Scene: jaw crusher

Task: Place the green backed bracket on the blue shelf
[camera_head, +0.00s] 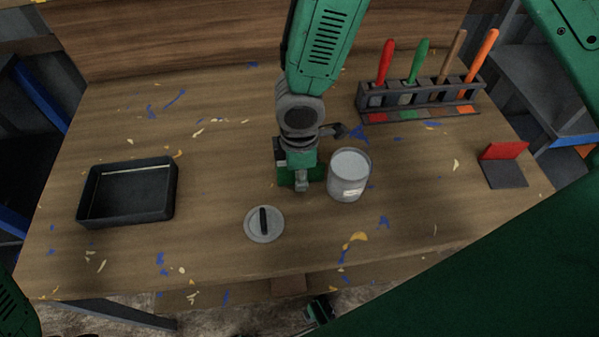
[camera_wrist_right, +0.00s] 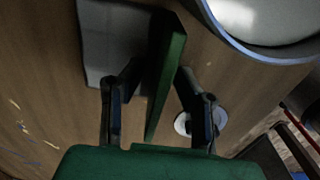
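The green backed bracket (camera_head: 285,177) stands on the wooden table, mostly hidden under my right gripper (camera_head: 302,183) in the head view. In the right wrist view its upright green back (camera_wrist_right: 166,85) rises beside its grey base (camera_wrist_right: 108,40). My right gripper (camera_wrist_right: 157,85) is open, with one finger on each side of the green back. A gap shows at the left finger; contact at the right finger cannot be told. Blue-edged shelving shows at the far left (camera_head: 41,97) and far right (camera_head: 574,141); which is the blue shelf is unclear.
A grey can (camera_head: 349,176) stands close right of the gripper. A round lid (camera_head: 263,225) lies in front. A black tray (camera_head: 128,191) sits left, a rack of coloured-handled tools (camera_head: 420,95) back right, a red-backed bracket (camera_head: 503,165) right.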

